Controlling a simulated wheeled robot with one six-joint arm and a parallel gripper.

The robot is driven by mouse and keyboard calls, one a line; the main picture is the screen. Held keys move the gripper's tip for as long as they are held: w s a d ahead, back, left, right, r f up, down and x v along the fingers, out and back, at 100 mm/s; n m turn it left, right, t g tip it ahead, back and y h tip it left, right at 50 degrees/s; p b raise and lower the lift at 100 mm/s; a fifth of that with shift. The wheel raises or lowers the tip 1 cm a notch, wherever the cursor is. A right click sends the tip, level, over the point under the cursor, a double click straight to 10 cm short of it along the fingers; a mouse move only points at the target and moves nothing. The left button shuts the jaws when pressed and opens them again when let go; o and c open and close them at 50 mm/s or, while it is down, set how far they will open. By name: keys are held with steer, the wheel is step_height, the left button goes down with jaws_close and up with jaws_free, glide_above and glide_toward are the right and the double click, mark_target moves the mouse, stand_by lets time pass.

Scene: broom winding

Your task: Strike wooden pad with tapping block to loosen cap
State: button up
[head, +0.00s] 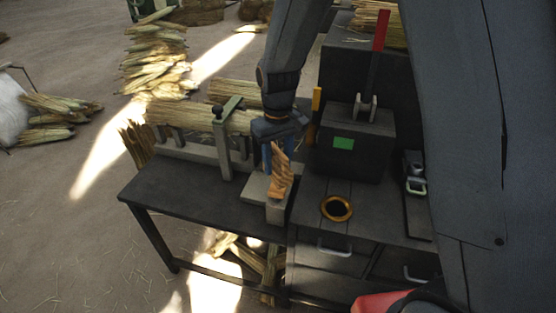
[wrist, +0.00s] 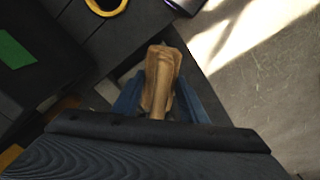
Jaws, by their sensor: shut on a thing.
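My gripper (head: 273,160) is shut on a brown wooden tapping block (head: 281,180), which hangs below the fingers at a slight tilt. In the wrist view the block (wrist: 161,75) sits between the two blue fingers of my gripper (wrist: 160,97). A pale block-like fixture (head: 256,190), perhaps the wooden pad, is at the bench's front edge, directly under and behind the held block. I cannot tell whether the two touch. I cannot make out the cap for certain.
A brass-yellow ring (head: 325,213) around a dark hole lies right on the dark bench (head: 170,196). A black box with a green panel (head: 344,143) and a red lever (head: 380,30) stands behind it. A clamp rack with straw (head: 222,148) is at left.

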stand_by(0.3)
step_height(320, 180, down, 7)
steer(key=b, duration=0.3)
steer(key=shift+c, duration=0.5)
steer(key=shift+r, duration=0.4)
jaws_close()
steer(key=shift+r+p, duration=1.95)
steer(key=shift+r, duration=0.55)
steer(key=shift+r, duration=0.1)
steer(key=shift+r+p, duration=0.35)
steer(key=shift+p, duration=0.1)
